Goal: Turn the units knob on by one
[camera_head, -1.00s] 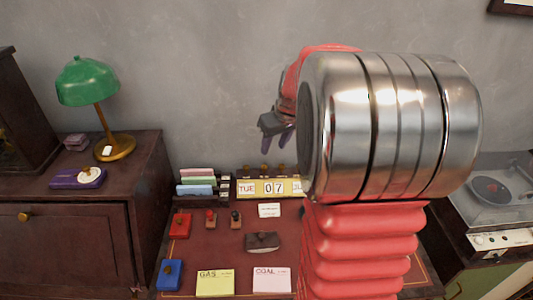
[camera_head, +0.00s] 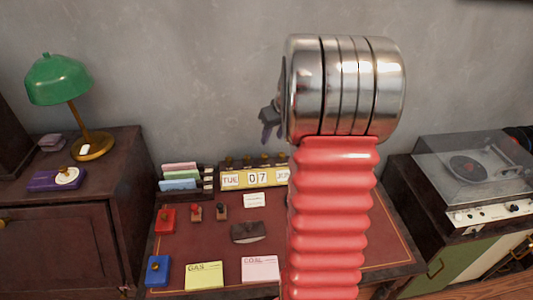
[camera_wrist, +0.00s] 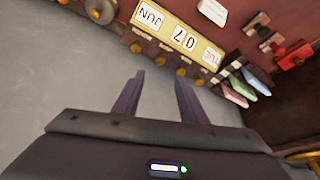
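The yellow calendar (camera_head: 233,180) stands at the back of the desk and reads TUE, 07 and a partly hidden month. Brass knobs line its top. In the wrist view the calendar (camera_wrist: 158,33) is upside down and reads JUN, 07, TUE. The knob behind the 7 (camera_wrist: 160,61) is second from the left there; the small labels are too blurred to read surely. My gripper (camera_wrist: 160,77) is open and empty, its two purple fingers apart, short of the knobs in that picture. In the head view my gripper (camera_head: 268,123) shows above the calendar, partly hidden by my wrist.
A card rack (camera_head: 181,182) stands left of the calendar. A small white card (camera_head: 254,200) lies in front of it. Red, blue and brown small items sit on the desk's left. A record player (camera_head: 475,170) is at right, a green lamp (camera_head: 60,80) at left.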

